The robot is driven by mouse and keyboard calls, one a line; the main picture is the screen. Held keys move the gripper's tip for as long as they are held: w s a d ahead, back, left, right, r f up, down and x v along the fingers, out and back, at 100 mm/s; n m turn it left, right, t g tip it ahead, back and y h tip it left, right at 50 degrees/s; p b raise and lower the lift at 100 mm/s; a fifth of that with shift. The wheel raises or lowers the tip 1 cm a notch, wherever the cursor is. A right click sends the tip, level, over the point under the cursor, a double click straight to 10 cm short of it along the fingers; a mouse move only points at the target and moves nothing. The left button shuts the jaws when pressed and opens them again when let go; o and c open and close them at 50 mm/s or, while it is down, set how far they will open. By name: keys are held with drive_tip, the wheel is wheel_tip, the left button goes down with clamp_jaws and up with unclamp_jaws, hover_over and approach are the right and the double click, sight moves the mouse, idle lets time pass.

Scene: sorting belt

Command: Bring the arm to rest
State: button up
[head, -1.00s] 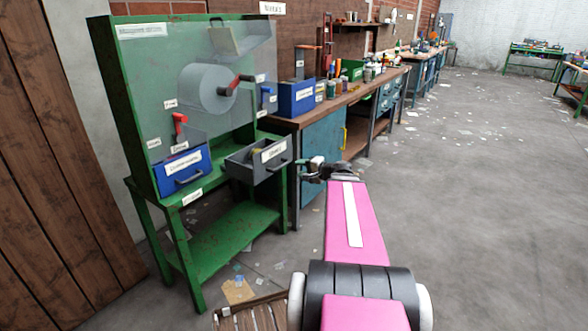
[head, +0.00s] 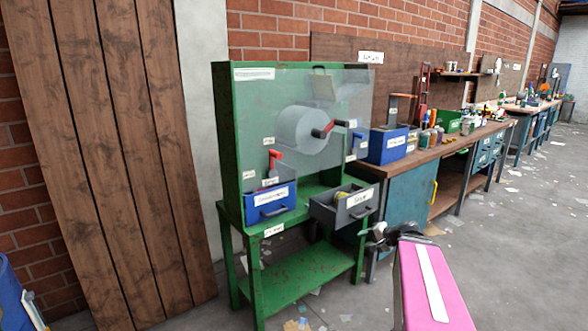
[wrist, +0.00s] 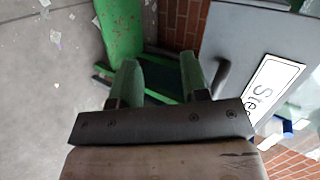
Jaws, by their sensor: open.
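My arm (head: 432,285), pink with a white stripe, reaches up from the lower right of the head view. My gripper (head: 378,233) is at its far end, just below and right of the grey drawer box (head: 343,207) on the green machine. In the wrist view my gripper (wrist: 157,80) shows two green-tinted fingers spread apart, with nothing between them. The grey drawer (wrist: 250,60) with its white label fills the right of the wrist view, close beside the fingers. I cannot tell whether they touch it.
The green sorting machine (head: 228,150) has a clear front panel and a blue bin (head: 270,202). A workbench (head: 405,195) with tools and bottles stands to its right. Brown planks (head: 105,150) lean at left. The floor at right (head: 530,260) is open, with scattered paper bits.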

drive_tip(key=s+a+f+n+g+h, duration=0.7)
drive_tip(key=s+a+f+h, duration=0.1)
drive_tip(key=s+a+f, duration=0.1)
drive_tip(key=shift+s+a+f+n+g+h, duration=0.35)
drive_tip(key=shift+s+f, duration=0.5)
drive_tip(key=shift+f, duration=0.5)
drive_tip(key=shift+w+a, duration=0.1)
drive_tip(key=shift+a, duration=0.05)
